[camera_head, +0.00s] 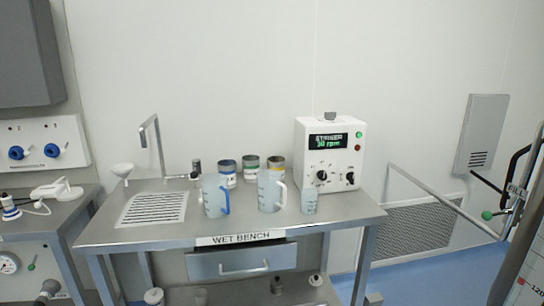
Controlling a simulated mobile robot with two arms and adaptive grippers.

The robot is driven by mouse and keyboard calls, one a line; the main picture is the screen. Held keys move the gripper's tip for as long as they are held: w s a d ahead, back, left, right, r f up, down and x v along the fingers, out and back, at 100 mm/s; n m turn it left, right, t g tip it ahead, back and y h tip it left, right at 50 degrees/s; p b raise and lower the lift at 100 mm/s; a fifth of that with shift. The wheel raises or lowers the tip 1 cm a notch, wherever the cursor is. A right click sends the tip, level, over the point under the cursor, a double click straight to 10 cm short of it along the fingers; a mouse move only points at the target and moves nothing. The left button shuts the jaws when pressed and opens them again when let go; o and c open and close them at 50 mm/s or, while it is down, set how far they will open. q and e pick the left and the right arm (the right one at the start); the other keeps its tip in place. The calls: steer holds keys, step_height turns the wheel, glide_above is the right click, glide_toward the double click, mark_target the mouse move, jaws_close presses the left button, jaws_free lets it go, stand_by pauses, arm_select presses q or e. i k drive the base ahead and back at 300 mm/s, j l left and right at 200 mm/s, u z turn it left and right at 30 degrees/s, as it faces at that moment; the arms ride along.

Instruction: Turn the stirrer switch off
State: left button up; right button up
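The stirrer unit (313,152), a white box, stands at the right end of the wet bench against the wall. Its display (328,141) shows green text that reads STIRRER and what looks like 30 rpm. Right of the display are a green round light or button (358,134) and a red one (357,147). Black knobs are on the lower front, one at left (321,175) and one at right (350,179). Small marks near them are too small to read, so I cannot tell which control is the switch. Neither of my grippers is in view.
A metal rail (435,205) and a green-knobbed lever (487,215) are at right.

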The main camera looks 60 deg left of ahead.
mark_target(349, 176)
steer(key=u, duration=1.6)
